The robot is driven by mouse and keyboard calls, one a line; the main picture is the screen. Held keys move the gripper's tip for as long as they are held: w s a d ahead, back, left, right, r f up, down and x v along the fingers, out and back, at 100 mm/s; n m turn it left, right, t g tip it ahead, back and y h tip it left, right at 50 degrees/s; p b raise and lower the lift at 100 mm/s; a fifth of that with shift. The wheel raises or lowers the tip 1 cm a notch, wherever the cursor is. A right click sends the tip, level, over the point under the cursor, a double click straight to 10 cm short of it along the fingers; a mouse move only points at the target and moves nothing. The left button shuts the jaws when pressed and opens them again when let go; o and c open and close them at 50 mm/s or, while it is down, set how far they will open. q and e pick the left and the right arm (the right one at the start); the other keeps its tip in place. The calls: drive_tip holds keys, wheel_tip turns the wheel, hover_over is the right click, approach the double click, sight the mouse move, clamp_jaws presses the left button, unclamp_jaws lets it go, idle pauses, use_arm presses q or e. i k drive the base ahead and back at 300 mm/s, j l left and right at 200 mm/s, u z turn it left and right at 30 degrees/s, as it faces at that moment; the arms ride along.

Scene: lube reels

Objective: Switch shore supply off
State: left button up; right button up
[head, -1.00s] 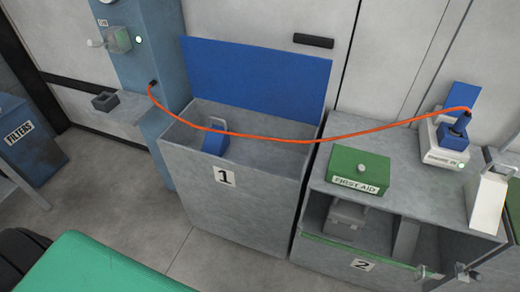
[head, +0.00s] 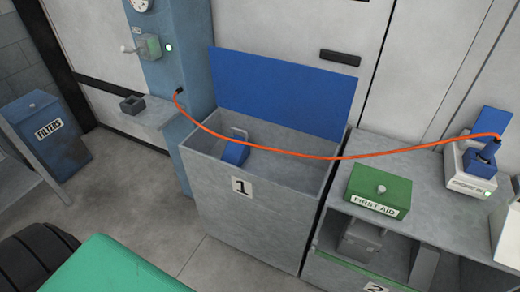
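A blue column (head: 175,75) stands at the upper left. It carries a switch box (head: 149,47) with a pale-knobbed lever (head: 127,49) sticking out to the left. A small green lamp (head: 168,47) beside the box is lit, and a small label above the box is too small to read surely. An orange cable (head: 330,157) runs from a black plug (head: 179,91) in the column to a blue connector (head: 482,160) on a white unit (head: 462,182) at the right, whose small lamp is green. Neither gripper is in view.
A grey bin marked 1 (head: 215,195) stands open, a blue-bodied object (head: 235,152) inside; the cable hangs across it. A green first aid box (head: 379,190) sits on the grey cabinet (head: 425,210). A blue filters bin (head: 48,130) is left. A green surface (head: 110,268) and black tyre (head: 38,260) are nearest.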

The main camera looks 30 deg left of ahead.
sight(125, 49)
drive_tip(key=u, duration=1.6)
drive_tip(key=i+j+z, duration=0.15)
drive_tip(key=z, duration=0.25)
drive_tip(key=i+j+z, duration=0.2)
drive_tip(key=z, duration=0.15)
drive_tip(key=i+j+z, duration=0.1)
drive_tip(key=j+z, duration=0.3)
drive_tip(key=i+j, duration=0.15)
drive_tip(key=j, duration=0.25)
drive_tip(key=i+j+z, duration=0.1)
drive_tip(key=j, duration=0.3)
drive_tip(key=i+j+z, duration=0.1)
drive_tip(key=j, duration=0.35)
drive_tip(key=i+j, duration=0.15)
drive_tip(key=j, duration=0.25)
drive_tip(key=i+j+z, duration=0.1)
drive_tip(key=j, duration=0.35)
